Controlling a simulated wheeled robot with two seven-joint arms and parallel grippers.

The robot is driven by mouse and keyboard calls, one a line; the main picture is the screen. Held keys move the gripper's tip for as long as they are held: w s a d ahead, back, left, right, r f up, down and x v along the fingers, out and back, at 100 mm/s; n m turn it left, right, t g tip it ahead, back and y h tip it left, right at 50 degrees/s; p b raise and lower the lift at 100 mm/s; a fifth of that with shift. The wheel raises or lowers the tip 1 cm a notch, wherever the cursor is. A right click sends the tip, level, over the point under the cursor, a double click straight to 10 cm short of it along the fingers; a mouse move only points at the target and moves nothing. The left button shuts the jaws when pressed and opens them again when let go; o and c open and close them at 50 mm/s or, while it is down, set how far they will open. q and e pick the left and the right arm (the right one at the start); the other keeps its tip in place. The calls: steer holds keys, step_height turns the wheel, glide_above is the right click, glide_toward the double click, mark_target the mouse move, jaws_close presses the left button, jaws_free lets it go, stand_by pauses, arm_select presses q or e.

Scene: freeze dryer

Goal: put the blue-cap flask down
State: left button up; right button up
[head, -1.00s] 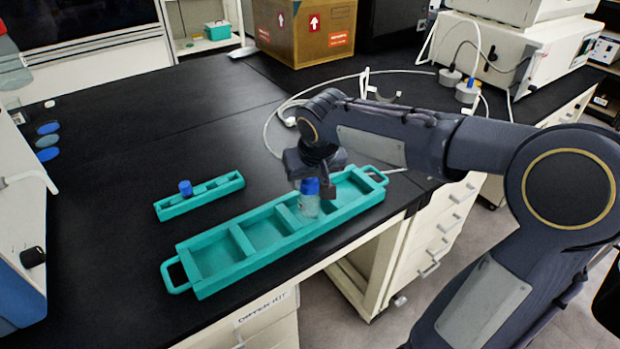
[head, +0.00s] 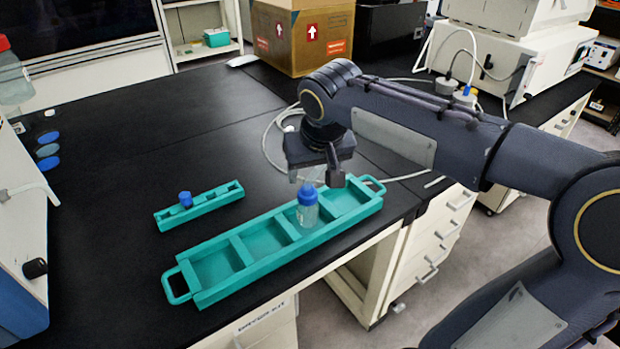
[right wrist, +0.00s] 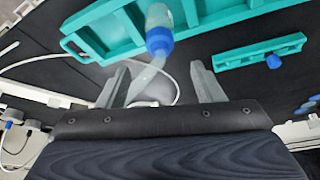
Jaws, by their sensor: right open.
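The blue-cap flask (head: 307,209) stands upright in a compartment of the long teal tray (head: 215,292), in the third compartment from the left in the head view. Its blue cap (right wrist: 159,41) and clear body also show at the top of the right wrist view, beyond the fingertips. My right gripper (head: 318,178) is above and just behind the flask, apart from it. In the right wrist view its two fingers (right wrist: 160,80) are spread wide with nothing between them. My left gripper is not in view.
A small teal rack (head: 217,205) with a blue-capped vial (head: 186,199) sits left of the tray. A white cable (head: 268,138) lies on the black bench behind the gripper. A cardboard box (head: 303,38) stands at the back. The bench's left middle is clear.

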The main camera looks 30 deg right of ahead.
steer(key=s+a+f+n+t+y, duration=0.1)
steer(key=s+a+f+y, duration=0.3)
steer(key=s, duration=0.6)
steer(key=s+a+f+y, duration=0.1)
steer(key=s+a+f, duration=0.2)
steer(key=s+f, duration=0.45)
step_height(320, 180, up, 12)
steer(key=s+p, duration=0.1)
steer(key=p, duration=0.9)
steer(key=shift+s+d+f, duration=0.2)
steer(key=shift+s+f, duration=0.05)
